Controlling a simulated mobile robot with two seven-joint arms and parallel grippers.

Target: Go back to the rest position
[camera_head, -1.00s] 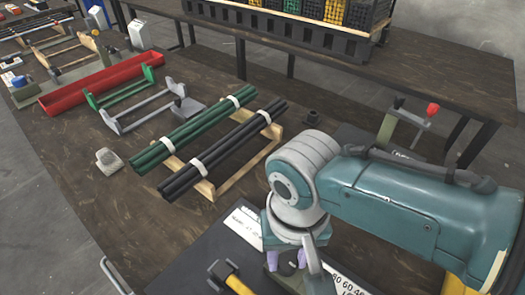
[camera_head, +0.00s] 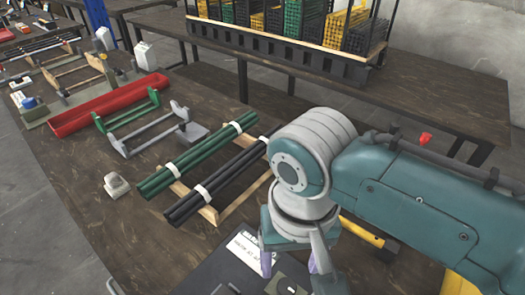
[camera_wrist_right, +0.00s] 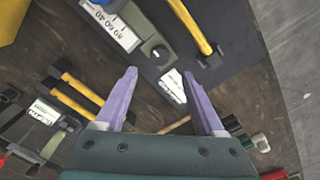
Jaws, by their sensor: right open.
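My right gripper (camera_head: 290,265) hangs over the near part of the bench, above a dark mat, with its purple fingers spread and nothing between them. The right wrist view shows the same open fingers (camera_wrist_right: 162,100). My left gripper is not in view. The fingertips are seen above the mat; my arm hides much of the bench's right side.
Bundles of green rods (camera_head: 198,155) and black rods (camera_head: 222,178) lie on a wooden rack left of my gripper. A red trough (camera_head: 108,105), a green holder (camera_head: 128,115) and a grey holder (camera_head: 150,130) stand farther back. A table with crates (camera_head: 285,45) stands behind.

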